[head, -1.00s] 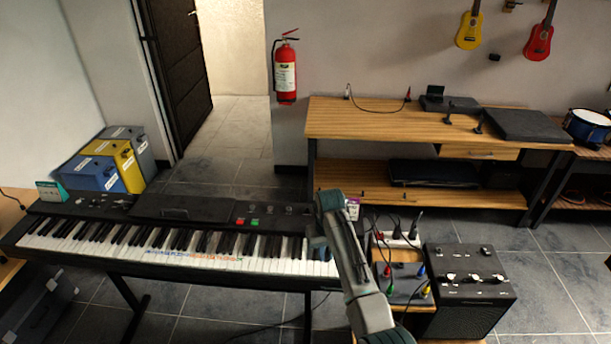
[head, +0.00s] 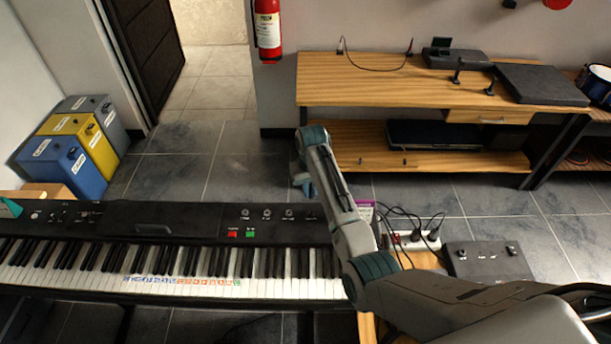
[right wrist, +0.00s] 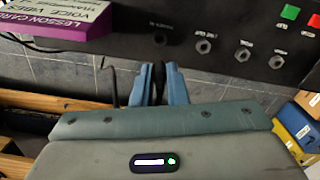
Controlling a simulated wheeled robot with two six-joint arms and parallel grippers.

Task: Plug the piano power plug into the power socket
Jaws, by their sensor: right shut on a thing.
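The piano (head: 150,222) is a black keyboard along the lower left of the head view. My right gripper (head: 306,188) is by the right part of its control panel. In the right wrist view my right gripper (right wrist: 158,76) has its blue fingers shut on a slim black piece, seemingly the piano power plug (right wrist: 157,80), mostly hidden between them. The power socket (head: 424,245) appears to be the white strip right of the piano, with black plugs and cables in it. The gripper is left of it and apart from it. My left gripper is not in view.
A purple lesson card box (right wrist: 60,22) lies near the piano's edge. A dark control box (head: 488,261) stands right of the strip. A wooden workbench (head: 370,80) is behind, and blue, yellow and grey boxes (head: 85,145) stand at left. Floor between is clear.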

